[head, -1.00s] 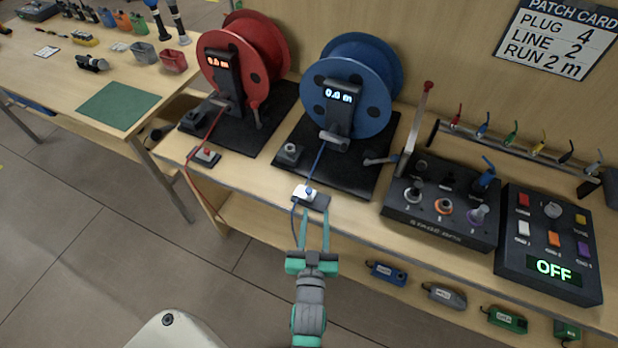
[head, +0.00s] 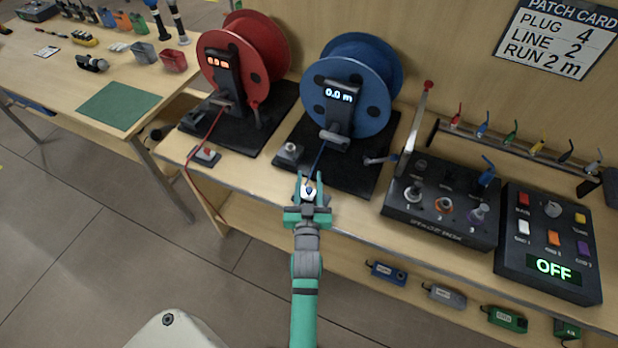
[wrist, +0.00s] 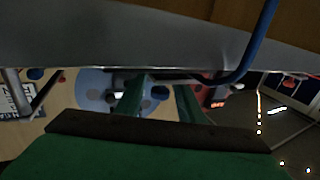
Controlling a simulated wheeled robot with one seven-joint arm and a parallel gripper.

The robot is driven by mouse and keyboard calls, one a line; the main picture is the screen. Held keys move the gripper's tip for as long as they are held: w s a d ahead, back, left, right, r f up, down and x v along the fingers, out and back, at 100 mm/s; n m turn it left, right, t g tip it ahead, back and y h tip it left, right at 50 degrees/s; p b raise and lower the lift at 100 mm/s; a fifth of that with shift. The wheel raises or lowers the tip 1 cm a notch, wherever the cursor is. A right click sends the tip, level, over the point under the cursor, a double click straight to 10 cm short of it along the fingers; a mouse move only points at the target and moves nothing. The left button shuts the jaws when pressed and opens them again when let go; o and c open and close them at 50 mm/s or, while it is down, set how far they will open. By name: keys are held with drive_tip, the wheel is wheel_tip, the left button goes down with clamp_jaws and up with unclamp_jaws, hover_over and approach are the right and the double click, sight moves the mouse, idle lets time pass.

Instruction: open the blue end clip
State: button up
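The blue end clip (head: 309,191) is a small white block with a blue top on a dark base at the bench's front edge, in front of the blue reel (head: 345,90). The blue cable (head: 319,160) runs from the reel down to it, and a blue cable (wrist: 262,40) also shows in the wrist view. My gripper (head: 311,182) is open, with its green fingers on either side of the clip. I cannot tell whether they touch it. In the wrist view the fingers (wrist: 158,98) stand apart, and the clip cannot be made out.
A red reel (head: 240,65) with its own clip (head: 206,154) stands to the left. A dark lever box (head: 440,210) and a button panel (head: 550,245) reading OFF stand to the right. The blue reel's display reads 0.0 m. Coloured boxes sit on the shelf below.

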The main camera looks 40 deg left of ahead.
drive_tip(key=shift+w+a, duration=0.3)
drive_tip(key=shift+w, duration=0.15)
